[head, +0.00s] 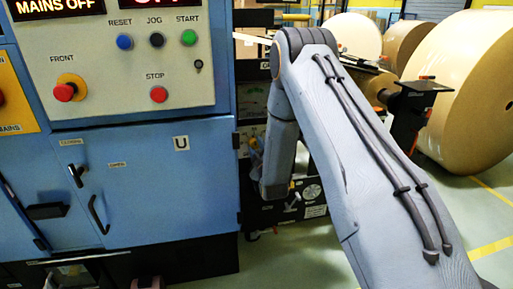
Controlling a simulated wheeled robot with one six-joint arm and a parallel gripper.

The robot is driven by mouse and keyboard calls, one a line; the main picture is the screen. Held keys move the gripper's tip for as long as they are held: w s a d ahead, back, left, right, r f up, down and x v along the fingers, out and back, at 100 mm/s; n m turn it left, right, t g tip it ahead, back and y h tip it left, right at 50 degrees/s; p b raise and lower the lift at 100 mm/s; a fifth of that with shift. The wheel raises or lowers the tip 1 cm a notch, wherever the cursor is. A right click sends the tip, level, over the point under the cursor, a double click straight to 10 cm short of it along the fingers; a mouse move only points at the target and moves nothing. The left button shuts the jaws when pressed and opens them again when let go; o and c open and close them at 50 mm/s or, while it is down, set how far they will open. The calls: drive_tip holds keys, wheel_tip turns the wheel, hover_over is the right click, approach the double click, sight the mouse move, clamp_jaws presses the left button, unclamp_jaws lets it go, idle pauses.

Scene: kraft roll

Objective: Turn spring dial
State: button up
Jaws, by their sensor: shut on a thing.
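A small round dial with a white face (312,192) shows low on a dark panel, just right of my forearm. I cannot tell for certain whether it is the spring dial. A pale lever (292,206) sits beside it on the left. My arm rises from the lower right, bends at the top middle and comes down in front of the dark panel. My gripper is not visible; the arm hides part of the panel, and what the gripper touches cannot be seen.
A blue cabinet fills the left, with a control panel (125,65), a red FRONT button (65,92) and a black door handle (98,213). Large kraft rolls (470,85) stand at the right. Green floor with yellow lines lies open at lower right.

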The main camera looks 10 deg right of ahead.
drive_tip(key=shift+w+r, duration=0.15)
drive_tip(key=shift+r, duration=0.1)
drive_tip(key=o, duration=1.1)
drive_tip(key=shift+c, duration=0.2)
drive_tip(key=shift+f, duration=0.15)
drive_tip(key=s, duration=0.7)
drive_tip(key=shift+s, duration=0.4)
